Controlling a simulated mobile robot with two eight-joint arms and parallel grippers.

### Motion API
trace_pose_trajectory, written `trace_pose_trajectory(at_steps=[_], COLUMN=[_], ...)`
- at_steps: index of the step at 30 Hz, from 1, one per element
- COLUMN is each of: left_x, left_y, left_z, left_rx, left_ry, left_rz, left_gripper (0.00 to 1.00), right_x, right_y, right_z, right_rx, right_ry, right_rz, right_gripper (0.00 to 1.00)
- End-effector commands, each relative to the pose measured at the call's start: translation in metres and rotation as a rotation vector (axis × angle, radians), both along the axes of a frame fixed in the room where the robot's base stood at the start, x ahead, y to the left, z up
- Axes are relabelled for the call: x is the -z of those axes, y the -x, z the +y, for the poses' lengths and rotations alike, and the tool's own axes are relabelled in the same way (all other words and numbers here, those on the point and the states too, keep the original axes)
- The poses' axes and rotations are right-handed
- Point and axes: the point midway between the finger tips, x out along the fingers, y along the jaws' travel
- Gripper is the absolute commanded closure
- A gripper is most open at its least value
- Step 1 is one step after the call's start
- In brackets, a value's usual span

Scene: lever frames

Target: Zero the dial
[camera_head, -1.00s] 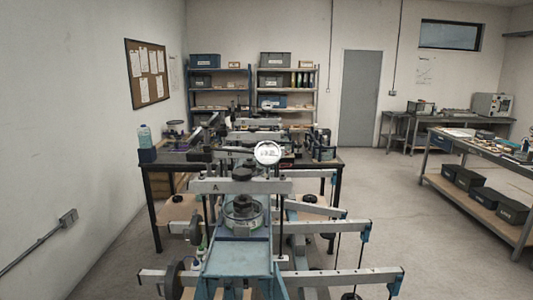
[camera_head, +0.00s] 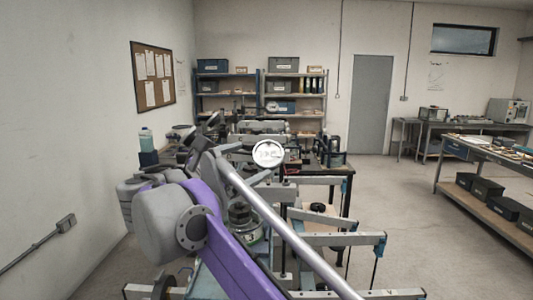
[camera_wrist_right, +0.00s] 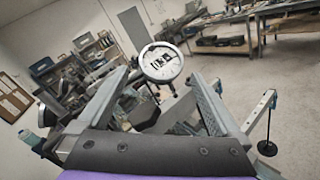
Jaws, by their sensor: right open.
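The dial (camera_head: 268,153) is a round white-faced gauge with a pale rim, standing upright above the nearest lever frame. Its markings are too small to read in the head view. In the right wrist view the dial (camera_wrist_right: 161,62) shows dark marks on its face, and I cannot tell where its pointer is. My right gripper (camera_wrist_right: 160,78) is open, with one finger at each side of the picture and the dial seen beyond and between the fingertips. Nothing is held between the fingers. My left gripper is in neither view.
Lever frames with pale beams (camera_head: 335,239) and hanging rods reach out to the right. A round weighted pot (camera_head: 243,222) sits below the dial, partly hidden by my arm. Shelves (camera_head: 293,104) stand behind and a workbench (camera_head: 488,150) at the right. Open floor (camera_head: 400,200) lies between.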

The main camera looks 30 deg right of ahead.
Motion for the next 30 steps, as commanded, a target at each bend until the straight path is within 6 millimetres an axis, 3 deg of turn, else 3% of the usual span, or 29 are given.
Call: trace_pose_trajectory(at_steps=[15,21,30], left_x=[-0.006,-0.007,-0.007], left_y=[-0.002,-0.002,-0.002], left_z=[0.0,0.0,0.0], left_rx=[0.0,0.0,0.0], left_ry=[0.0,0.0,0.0], left_rz=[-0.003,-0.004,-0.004], left_gripper=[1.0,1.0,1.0], right_x=[0.0,0.0,0.001], right_y=[-0.034,-0.04,-0.041], right_z=[-0.081,-0.094,-0.095], right_rx=[0.003,0.001,0.001], right_ry=[-0.003,-0.003,-0.004], right_rz=[-0.002,-0.002,-0.003], right_gripper=[0.0,0.0,0.02])
